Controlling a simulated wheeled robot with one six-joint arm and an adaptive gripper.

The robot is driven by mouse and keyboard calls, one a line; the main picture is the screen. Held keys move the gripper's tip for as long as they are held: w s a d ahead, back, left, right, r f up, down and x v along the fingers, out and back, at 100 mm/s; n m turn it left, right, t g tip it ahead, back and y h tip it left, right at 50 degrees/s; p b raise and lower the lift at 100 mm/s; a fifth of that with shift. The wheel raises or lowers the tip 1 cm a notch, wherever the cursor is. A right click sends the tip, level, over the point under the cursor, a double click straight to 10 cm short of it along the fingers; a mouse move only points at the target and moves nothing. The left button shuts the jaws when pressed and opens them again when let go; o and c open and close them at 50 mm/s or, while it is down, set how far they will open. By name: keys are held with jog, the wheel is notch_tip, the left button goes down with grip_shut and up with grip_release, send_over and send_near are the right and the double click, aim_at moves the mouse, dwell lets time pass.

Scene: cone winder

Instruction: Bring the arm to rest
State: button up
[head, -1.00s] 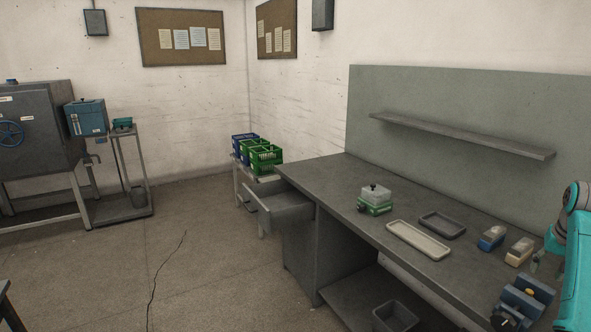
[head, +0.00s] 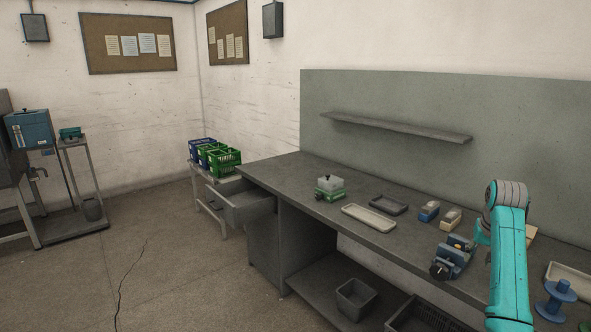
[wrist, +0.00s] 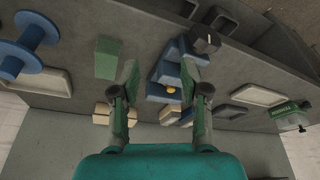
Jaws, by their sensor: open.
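My gripper (wrist: 161,76) is open in the wrist view, its two fingers apart with nothing between them. It hangs above the bench, over the blue device with a black knob (wrist: 170,76). In the head view my teal arm (head: 508,255) stands at the right, in front of the bench. My gripper (head: 481,236) is small there and mostly hidden behind the arm, close to the blue device (head: 451,262). I cannot tell how high the fingers are above it.
The grey bench (head: 285,171) holds a pale tray (head: 368,218), a dark tray (head: 388,204), a green-and-white box (head: 329,187) and a blue spool (head: 556,302). A shelf (head: 400,127) runs along the back panel. The drawer (head: 240,205) stands open at the left.

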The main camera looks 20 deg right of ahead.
jog(key=a+f+n+t, duration=0.1)
jog(key=a+f, duration=0.6)
jog(key=f, duration=0.4)
jog(key=a+f+n+t, duration=0.1)
jog(key=a+f, duration=0.6)
jog(key=f, duration=0.5)
jog(key=s+a+f+n+t+h, duration=0.1)
jog(key=s+a+f+t, duration=0.1)
jog(key=s+a+f, duration=0.5)
jog(key=s+a+f+n+t, duration=0.1)
jog(key=s+a+f, duration=0.3)
jog(key=a, duration=0.5)
jog(key=s+a+r+n+t+y, duration=0.1)
jog(key=s+a+t, duration=0.1)
jog(key=s+a, duration=0.6)
jog(key=s+a+r+n+t, duration=0.1)
jog(key=s+a+t, duration=0.1)
jog(key=s+a, duration=0.65)
jog(key=s+a+r+n+t+y, duration=0.2)
jog(key=s+a+r+t, duration=0.1)
jog(key=s+r, duration=1.5)
jog(key=shift+s, duration=0.5)
jog(key=shift+a+r, duration=0.1)
jog(key=shift+c, duration=0.2)
